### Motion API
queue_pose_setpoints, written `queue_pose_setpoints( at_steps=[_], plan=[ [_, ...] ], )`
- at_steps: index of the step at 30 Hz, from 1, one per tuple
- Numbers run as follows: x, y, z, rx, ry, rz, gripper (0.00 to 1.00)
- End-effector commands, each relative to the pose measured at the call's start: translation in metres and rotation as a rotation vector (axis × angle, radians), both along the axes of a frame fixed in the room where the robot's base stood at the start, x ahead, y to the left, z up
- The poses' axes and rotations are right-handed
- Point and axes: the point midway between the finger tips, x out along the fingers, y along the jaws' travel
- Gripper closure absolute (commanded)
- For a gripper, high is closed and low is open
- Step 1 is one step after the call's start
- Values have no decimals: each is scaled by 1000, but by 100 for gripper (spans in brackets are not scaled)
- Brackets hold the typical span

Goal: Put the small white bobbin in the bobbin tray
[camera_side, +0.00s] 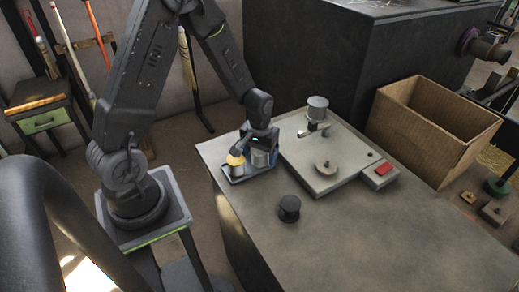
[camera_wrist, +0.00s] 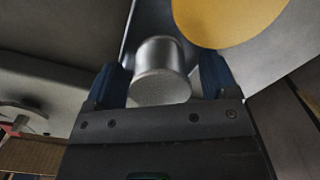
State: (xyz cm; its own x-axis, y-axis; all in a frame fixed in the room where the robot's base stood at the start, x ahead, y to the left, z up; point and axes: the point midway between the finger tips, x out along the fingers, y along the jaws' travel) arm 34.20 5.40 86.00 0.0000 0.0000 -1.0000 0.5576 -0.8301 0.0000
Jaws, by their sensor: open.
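A small pale, silvery-white bobbin (camera_side: 259,159) stands upright in the small blue-edged bobbin tray (camera_side: 237,180) at the table's back left edge. A yellow-topped piece (camera_side: 235,161) stands in the tray to its left. My gripper (camera_side: 260,148) is directly above the tray, pointing down, with its fingers around the bobbin. In the wrist view the bobbin (camera_wrist: 160,72) lies between the two blue fingers, which are open, with narrow gaps at its sides. The yellow disc (camera_wrist: 225,15) shows above right. The bobbin's base is hard to see in the side view.
A flat grey winding plate (camera_side: 318,180) with a grey cylinder (camera_side: 317,106) and a small round knob (camera_side: 326,168) lies right of the tray. A red button (camera_side: 384,169) sits at its corner. A black cylinder (camera_side: 289,208) stands in front. A cardboard box (camera_side: 430,130) is at right.

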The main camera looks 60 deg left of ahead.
Motion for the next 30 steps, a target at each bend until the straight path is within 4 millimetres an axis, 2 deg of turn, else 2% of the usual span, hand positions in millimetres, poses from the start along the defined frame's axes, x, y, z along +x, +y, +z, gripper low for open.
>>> queue_pose_setpoints(
  at_steps=[5,18,26,30],
  plan=[
    [1,0,16,1,-5,0,20],
    [0,0,107,2,-5,0,20],
    [-1,-1,132,1,-5,-5,20],
    [-9,-14,156,17,-54,-62,20]
  ],
)
